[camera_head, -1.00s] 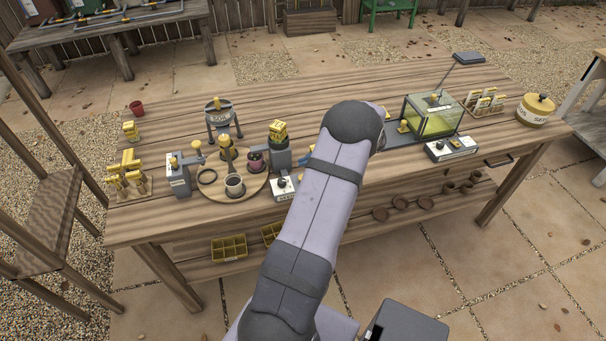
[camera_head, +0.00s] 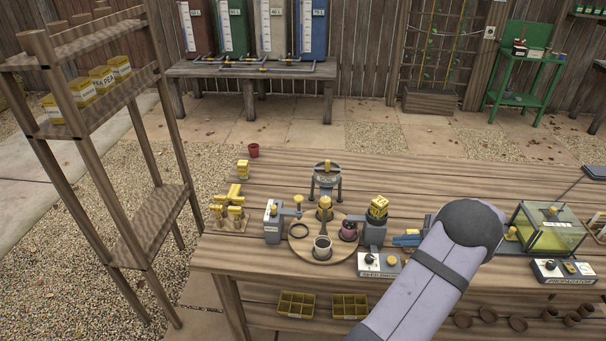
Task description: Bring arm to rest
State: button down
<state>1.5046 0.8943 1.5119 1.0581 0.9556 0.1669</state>
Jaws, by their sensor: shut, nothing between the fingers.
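My arm (camera_head: 436,268) rises from the bottom edge of the head view, right of the middle. Its rounded dark joint (camera_head: 468,228) appears over the wooden workbench (camera_head: 440,172). The links beyond that joint and my gripper do not show, so I cannot see the jaws or what they are near.
A round wooden board (camera_head: 303,252) with a cup (camera_head: 322,248) and small devices lies left of my arm. A glass-sided propagator box (camera_head: 549,232) stands to its right. A tall wooden shelf (camera_head: 150,225) stands at left. The bench's back strip is mostly clear.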

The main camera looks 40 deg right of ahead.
jog(key=s+a+f+n+g+y, duration=0.25)
jog(key=s+a+f, duration=0.2)
jog(key=a, duration=0.45)
jog(key=s+a+f+n+g+y, duration=0.2)
jog(key=s+a+f+n+g, duration=0.3)
jog(key=a, duration=0.5)
jog(key=w+a+r+n+h, duration=0.1)
jog(key=w+a+r+n, duration=0.2)
jog(key=a, duration=0.7)
jog(key=w+a+r+n+g+h, duration=0.1)
jog(key=w+a+r+n, duration=0.3)
jog(key=a+r+n, duration=0.3)
jog(key=w+a+r+n+h, duration=0.2)
jog(key=a+r+n, duration=0.3)
jog(key=a+n, duration=0.5)
jog(key=w+a, duration=0.1)
jog(key=a, duration=0.2)
jog(key=shift+w+a+r+g, duration=0.15)
jog(key=shift+r+g, duration=0.1)
jog(key=shift+g, duration=0.1)
